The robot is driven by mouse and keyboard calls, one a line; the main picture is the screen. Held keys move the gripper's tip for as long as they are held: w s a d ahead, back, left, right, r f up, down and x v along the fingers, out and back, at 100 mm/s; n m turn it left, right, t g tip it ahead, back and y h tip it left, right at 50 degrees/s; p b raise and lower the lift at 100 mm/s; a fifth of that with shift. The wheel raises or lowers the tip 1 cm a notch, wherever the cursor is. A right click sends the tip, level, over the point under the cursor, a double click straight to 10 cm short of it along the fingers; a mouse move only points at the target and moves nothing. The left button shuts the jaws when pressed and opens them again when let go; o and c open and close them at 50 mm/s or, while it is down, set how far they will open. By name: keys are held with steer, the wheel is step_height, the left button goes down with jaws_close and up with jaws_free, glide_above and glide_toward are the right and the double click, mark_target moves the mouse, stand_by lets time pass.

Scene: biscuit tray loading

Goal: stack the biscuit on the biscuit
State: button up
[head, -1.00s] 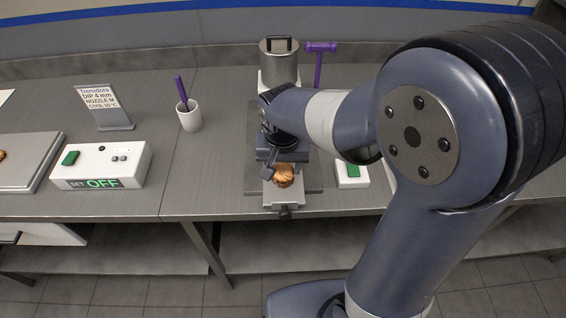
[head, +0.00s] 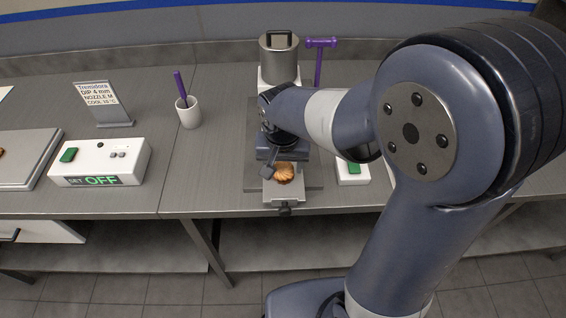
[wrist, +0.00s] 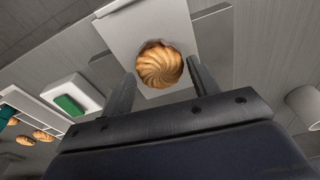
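A round, golden, swirl-ridged biscuit (head: 284,172) is over the metal plate (head: 281,198) at the front of the dispensing machine. In the head view one finger is just left of the biscuit; the other is hidden.
The machine's metal hopper (head: 279,58) and a purple-handled tool (head: 319,62) stand behind my arm. A white cup (head: 189,113), a sign (head: 103,103) and a control box reading OFF (head: 100,165) are left. A flat tray (head: 22,160) is far left. Biscuits (wrist: 42,135) also show in the wrist view.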

steer(key=shift+r+p, duration=1.8)
steer(key=shift+r, duration=0.5)
steer(key=shift+o, duration=0.3)
steer(key=o, duration=0.5)
steer(key=r, duration=0.3)
steer(key=s+r, duration=0.1)
steer(key=r, duration=0.6)
steer(key=shift+s+a+r+b, duration=0.1)
steer(key=shift+s+r+b, duration=0.2)
steer(key=shift+r, duration=0.05)
steer(key=shift+f, duration=0.1)
